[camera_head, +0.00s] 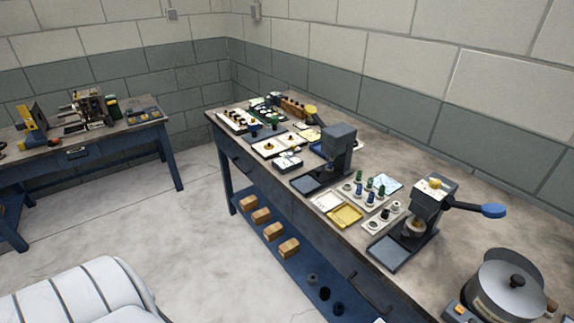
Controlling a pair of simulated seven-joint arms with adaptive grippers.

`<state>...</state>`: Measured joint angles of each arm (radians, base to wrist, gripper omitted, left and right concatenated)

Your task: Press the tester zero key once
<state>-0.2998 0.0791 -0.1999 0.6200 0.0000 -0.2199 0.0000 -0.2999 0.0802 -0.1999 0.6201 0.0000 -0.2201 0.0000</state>
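Two bench devices could be the tester, and I cannot tell which one is. Nearer, a grey press (430,200) with a yellow top and a blue-tipped lever stands on a dark base. No zero key can be made out on either at this size. Neither of my grippers is in view.
A second bench (100,140) stands left, with open floor between.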

